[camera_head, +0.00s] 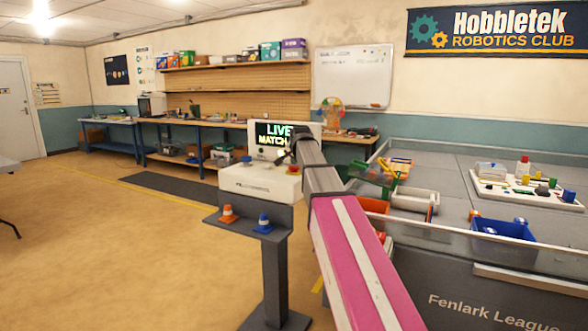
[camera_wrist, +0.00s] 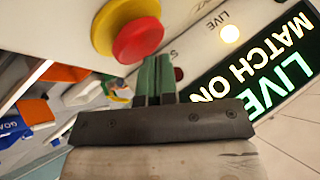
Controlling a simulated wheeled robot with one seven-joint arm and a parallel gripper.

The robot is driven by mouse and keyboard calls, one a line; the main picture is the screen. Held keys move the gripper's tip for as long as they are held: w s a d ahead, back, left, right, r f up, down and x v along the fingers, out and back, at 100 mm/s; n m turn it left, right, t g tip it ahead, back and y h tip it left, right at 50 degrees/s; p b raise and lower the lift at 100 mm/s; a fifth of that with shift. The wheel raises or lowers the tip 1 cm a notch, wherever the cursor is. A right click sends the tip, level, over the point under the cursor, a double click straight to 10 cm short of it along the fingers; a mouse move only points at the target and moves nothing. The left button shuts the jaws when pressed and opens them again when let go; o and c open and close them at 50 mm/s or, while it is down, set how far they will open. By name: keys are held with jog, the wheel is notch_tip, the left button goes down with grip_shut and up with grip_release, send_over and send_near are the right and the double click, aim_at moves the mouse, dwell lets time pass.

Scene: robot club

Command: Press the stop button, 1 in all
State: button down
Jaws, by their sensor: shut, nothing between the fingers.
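The stop button (camera_wrist: 138,40) is a red round cap on a yellow base, large at the top of the wrist view. In the head view it shows small at the right of the white console (camera_head: 250,184), beside my arm. My gripper (camera_wrist: 156,64) is shut and empty, its green fingers just below and right of the red cap in the wrist view. I cannot tell whether they touch it. In the head view my gripper (camera_head: 285,157) is dark and small above the console. A display (camera_wrist: 275,72) reads "LIVE MATCH ON", and a lamp (camera_wrist: 229,33) beside it glows.
A walled arena (camera_head: 450,260) with bins is at the right. The floor at left is open.

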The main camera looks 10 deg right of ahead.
aim_at(295, 167)
jog(key=shift+f, duration=0.55)
dwell(0.4)
jog(key=shift+r, duration=1)
jog(key=shift+r, duration=0.1)
jog(key=shift+r, duration=2.4)
jog(key=shift+s, duration=0.15)
